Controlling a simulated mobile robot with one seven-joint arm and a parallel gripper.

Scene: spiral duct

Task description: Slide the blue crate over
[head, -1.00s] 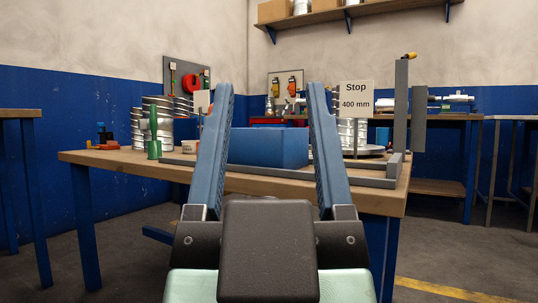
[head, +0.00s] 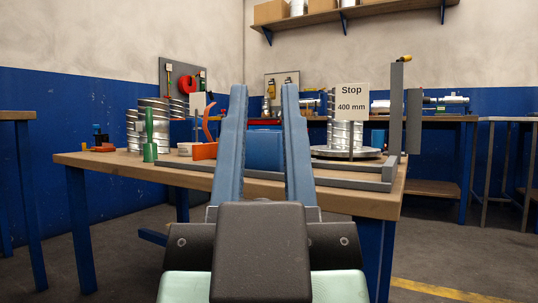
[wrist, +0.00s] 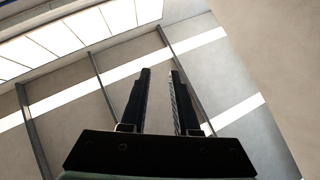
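The blue crate (head: 264,151) is on the wooden workbench (head: 349,202), behind a grey rail (head: 344,184). In the head view I see only its middle between my fingers; both ends are hidden behind them. My gripper (head: 265,90) stands in front of the bench with its fingers pointing up. The fingers are partly closed, with a clear gap between them. The wrist view shows my gripper (wrist: 160,72) against the ceiling, with nothing between the fingers. It appears apart from the crate.
A "Stop 400 mm" sign (head: 352,104) stands right of the crate, before spiral duct pieces (head: 341,137). A grey upright post (head: 396,108) is at the bench's right end. Left are an orange bracket (head: 205,151), a green-handled tool (head: 149,138) and more metal duct (head: 154,115).

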